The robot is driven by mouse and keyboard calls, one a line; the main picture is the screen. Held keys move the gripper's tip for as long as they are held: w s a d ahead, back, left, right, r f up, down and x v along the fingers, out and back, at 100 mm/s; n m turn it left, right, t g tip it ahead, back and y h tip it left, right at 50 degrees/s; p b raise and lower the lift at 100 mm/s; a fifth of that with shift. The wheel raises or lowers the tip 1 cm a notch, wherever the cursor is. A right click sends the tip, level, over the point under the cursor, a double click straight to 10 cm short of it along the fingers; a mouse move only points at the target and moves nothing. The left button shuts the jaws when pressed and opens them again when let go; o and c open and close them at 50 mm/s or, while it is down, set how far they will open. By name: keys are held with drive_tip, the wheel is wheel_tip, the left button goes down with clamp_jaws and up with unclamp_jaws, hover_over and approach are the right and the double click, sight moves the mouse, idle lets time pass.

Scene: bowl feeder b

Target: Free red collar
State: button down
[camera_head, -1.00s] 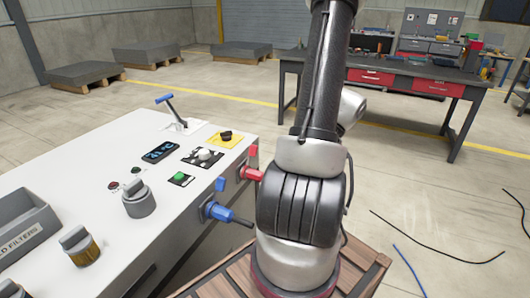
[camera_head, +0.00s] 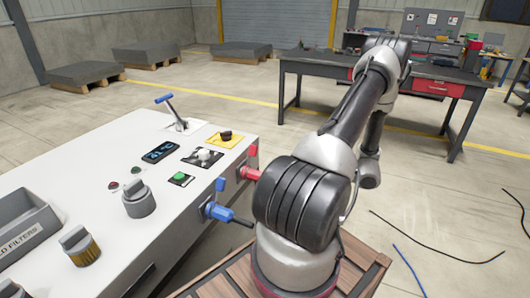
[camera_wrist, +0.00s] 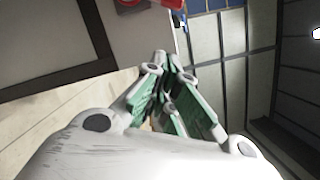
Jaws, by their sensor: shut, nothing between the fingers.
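A red fitting (camera_head: 251,173) with an upright red tab (camera_head: 252,154) sticks out from the side of the white cabinet, near its far corner. I take it to be the collar. In the wrist view, a red part (camera_wrist: 172,4) is cut off by the top edge; I cannot tell for sure whether it is the same fitting. My gripper (camera_wrist: 167,88) is shut and empty in the wrist view, its green-sided fingers together, apart from the red part. In the head view my gripper is not seen.
A blue fitting (camera_head: 220,213) with a blue tab (camera_head: 220,184) sits beside the red one. The white cabinet (camera_head: 75,180) carries a lever (camera_head: 172,108), knobs and a grey bin (camera_head: 25,225). A workbench (camera_head: 440,72) stands behind; open floor lies at right.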

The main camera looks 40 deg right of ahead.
sight(252, 155)
drive_tip(key=w+a+r, duration=0.3)
drive_tip(key=w+a, duration=0.3)
drive_tip(key=a, duration=0.3)
drive_tip(key=shift+w, duration=0.4)
